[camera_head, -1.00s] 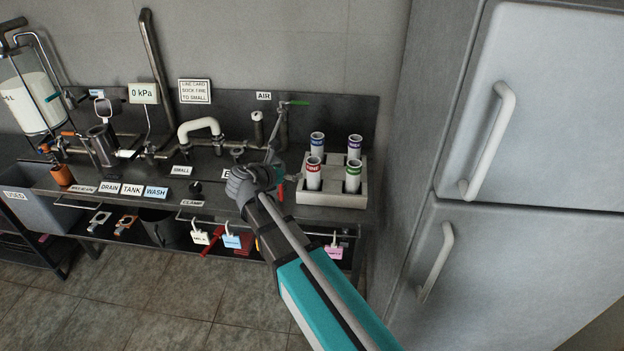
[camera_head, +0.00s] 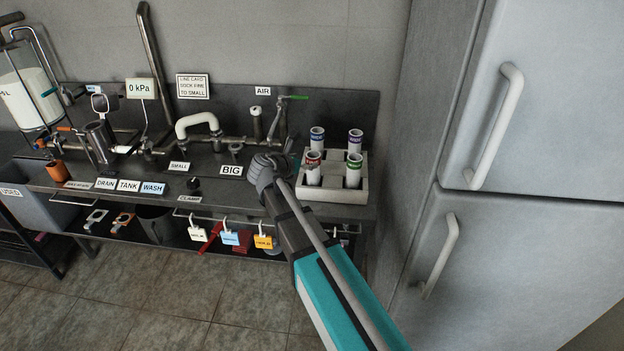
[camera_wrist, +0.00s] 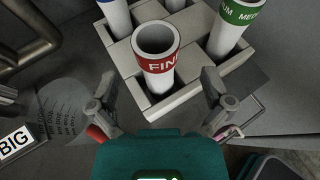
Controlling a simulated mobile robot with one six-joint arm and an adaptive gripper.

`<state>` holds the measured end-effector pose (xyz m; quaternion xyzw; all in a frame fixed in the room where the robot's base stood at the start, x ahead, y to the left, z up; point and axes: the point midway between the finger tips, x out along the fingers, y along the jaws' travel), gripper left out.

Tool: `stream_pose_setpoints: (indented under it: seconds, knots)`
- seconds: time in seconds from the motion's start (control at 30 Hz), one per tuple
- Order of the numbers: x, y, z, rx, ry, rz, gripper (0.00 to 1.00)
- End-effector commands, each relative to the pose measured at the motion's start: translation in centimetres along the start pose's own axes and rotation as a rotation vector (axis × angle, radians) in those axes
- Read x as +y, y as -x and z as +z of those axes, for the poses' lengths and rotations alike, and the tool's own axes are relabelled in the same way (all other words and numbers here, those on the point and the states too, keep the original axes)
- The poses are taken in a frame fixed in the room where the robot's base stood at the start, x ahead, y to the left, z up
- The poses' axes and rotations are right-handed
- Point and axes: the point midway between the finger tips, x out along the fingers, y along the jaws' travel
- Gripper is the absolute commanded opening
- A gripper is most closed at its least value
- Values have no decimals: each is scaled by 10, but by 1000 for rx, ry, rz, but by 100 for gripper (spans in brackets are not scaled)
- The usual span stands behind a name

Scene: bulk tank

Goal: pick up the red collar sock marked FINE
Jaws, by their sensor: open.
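The red collar sock marked FINE (camera_wrist: 157,58) is a white roll with a red band, upright in the front left slot of a pale rack (camera_head: 330,194). It also shows in the head view (camera_head: 313,165). In the wrist view my gripper (camera_wrist: 160,103) is open, its fingers spread to either side and nearer the camera than the sock, with nothing between them. In the head view my arm reaches to the rack's left side, and its fingertips are hidden behind the wrist.
A green collar sock (camera_head: 353,168) stands right of the red one, with blue (camera_head: 317,139) and purple (camera_head: 354,142) ones behind. The BIG label (camera_head: 231,170) and pipes are to the left. A tall fridge (camera_head: 530,110) stands right of the counter.

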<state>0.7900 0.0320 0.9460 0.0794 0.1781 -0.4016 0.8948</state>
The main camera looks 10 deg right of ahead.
Motion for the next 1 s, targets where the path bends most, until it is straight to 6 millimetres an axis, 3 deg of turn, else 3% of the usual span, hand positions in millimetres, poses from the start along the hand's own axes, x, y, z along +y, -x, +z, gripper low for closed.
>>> stream_pose_setpoints:
  seconds: [0.57, 1.0]
  knots:
    - [1, -10, -2, 0, -1, 1, 100]
    - [6, -53, -6, 1, -1, 0, 100]
